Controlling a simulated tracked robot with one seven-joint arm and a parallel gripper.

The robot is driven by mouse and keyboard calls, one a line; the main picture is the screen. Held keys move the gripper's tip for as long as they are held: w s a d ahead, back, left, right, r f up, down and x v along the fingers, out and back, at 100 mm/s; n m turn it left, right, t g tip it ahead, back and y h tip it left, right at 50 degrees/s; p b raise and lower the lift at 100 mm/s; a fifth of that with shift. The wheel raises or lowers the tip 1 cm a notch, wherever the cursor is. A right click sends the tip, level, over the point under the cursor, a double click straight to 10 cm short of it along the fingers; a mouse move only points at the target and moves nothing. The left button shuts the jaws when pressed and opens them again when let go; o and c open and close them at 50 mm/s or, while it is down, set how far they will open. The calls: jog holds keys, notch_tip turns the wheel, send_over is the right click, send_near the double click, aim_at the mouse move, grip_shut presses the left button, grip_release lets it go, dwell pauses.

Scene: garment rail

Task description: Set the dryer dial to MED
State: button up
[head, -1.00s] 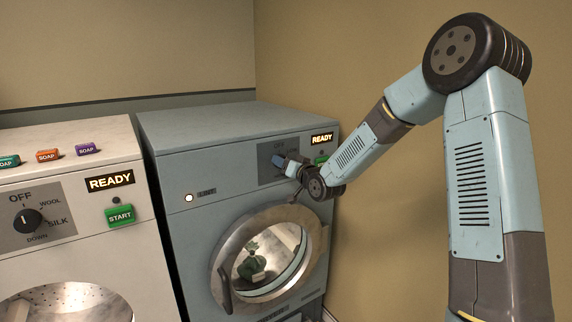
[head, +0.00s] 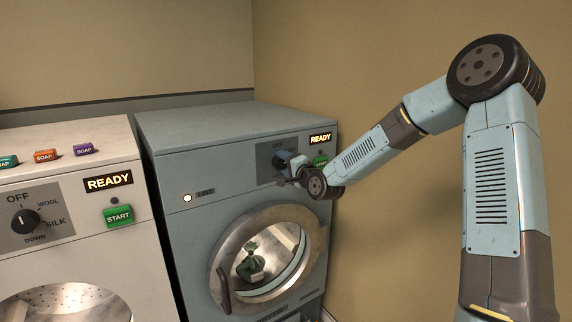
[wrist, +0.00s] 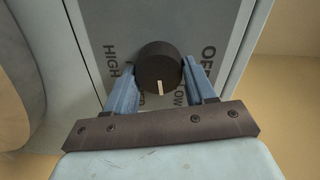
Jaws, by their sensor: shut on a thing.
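The dryer (head: 180,150) is the blue-grey machine with a round door. Its black dial (wrist: 158,66) sits on a grey panel (wrist: 140,22) in the wrist view. The dial's pale pointer mark faces the bottom of that picture, between the partly hidden MED lettering (wrist: 149,97) and the LOW label (wrist: 180,96), closer to MED. HIGH (wrist: 112,62) is at left and OFF (wrist: 208,62) at right. My gripper (wrist: 161,84) is shut on the dial, one blue finger on each side. In the head view, my gripper (head: 285,168) hides most of the dial.
A lit READY display (head: 320,138) and a green button (head: 320,160) are right of the dial. The dryer door (head: 226,225) is closed, with a green bundle (head: 250,263) behind its glass. A white washer (head: 75,155) stands at left. A tan wall (head: 400,60) is close on the right.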

jog(key=m, duration=0.4)
jog(key=shift+w+d+f+m, duration=0.1)
jog(key=shift+d+f+m, duration=0.15)
jog(key=shift+m, duration=0.05)
jog(key=shift+a+m, duration=0.1)
jog(key=shift+m, duration=1.5)
jog(key=shift+f, duration=0.1)
jog(key=o, duration=1)
jog(key=shift+a, duration=0.15)
jog(key=v, duration=1.3)
jog(key=shift+s+d, duration=0.25)
jog(key=shift+s, duration=0.1)
